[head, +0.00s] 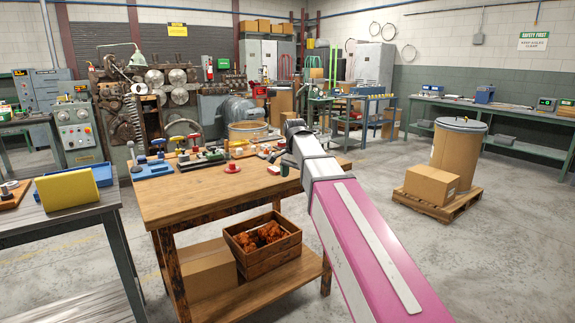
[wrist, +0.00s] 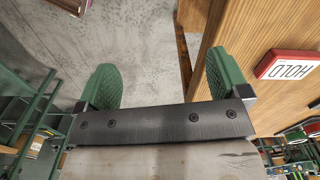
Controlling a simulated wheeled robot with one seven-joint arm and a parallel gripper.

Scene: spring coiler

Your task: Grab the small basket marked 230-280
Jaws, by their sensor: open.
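I cannot make out a small basket marked 230-280 in either view, and no such marking is readable. My gripper (wrist: 160,78) is open in the wrist view, its two green ribbed pads wide apart with nothing between them. The left pad is over bare concrete floor, and the right pad is in front of the wooden table edge. In the head view my arm reaches forward to the right end of the wooden workbench (head: 190,203); the gripper there is mostly hidden by the arm.
A red and white HOLD block (wrist: 288,65) lies on the wood beside the right pad. Small coloured tools and fixtures (head: 205,157) crowd the bench's back. A wooden crate (head: 262,257) of brown pieces sits on its lower shelf. A drum (head: 457,150) and a carton (head: 430,185) stand on a pallet.

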